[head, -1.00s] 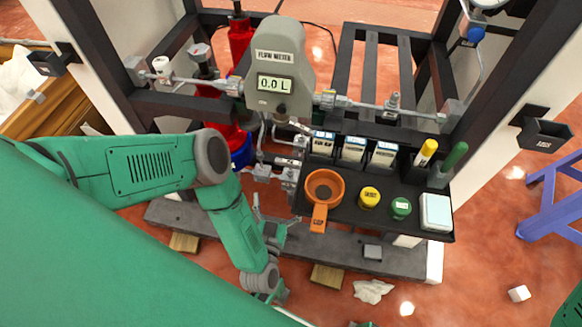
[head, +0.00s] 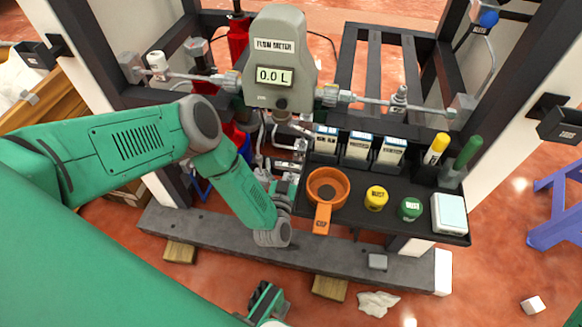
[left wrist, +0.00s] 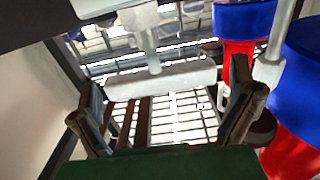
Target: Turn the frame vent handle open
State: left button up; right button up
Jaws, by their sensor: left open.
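In the left wrist view, a pale grey T-shaped handle (left wrist: 160,82) has a short stem and a wide crossbar; it looks like the vent handle, though no label is readable. My left gripper (left wrist: 170,100) is open, one finger on each side of the crossbar; the bar appears between or just beyond the fingertips, and contact cannot be told. In the head view my left gripper (head: 280,188) is partly hidden by its own forearm, near the pipework under the flow meter (head: 281,60), which reads 0.0 L. The handle cannot be made out there.
A black tray (head: 338,222) carries an orange cup (head: 327,187), yellow and green caps, and boxes. A grey beam (head: 195,228) lies below. Red and blue containers (left wrist: 305,60) stand close on the right in the wrist view. A green-and-black part of mine shows at the bottom edge.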

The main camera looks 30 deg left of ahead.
pick_arm(q)
jog(key=c, duration=1)
jog(key=shift+d+y, duration=0.1)
jog(key=shift+y, duration=0.2)
jog(key=n+g+y, duration=0.3)
jog(key=n+y, duration=0.1)
jog(key=y, duration=0.1)
jog(key=shift+n+y, duration=0.3)
jog(key=shift+y, duration=0.1)
jog(key=shift+n+g+y, duration=2)
jog(key=shift+g+y, duration=0.1)
jog(key=shift+g, duration=0.6)
jog(key=o, duration=1)
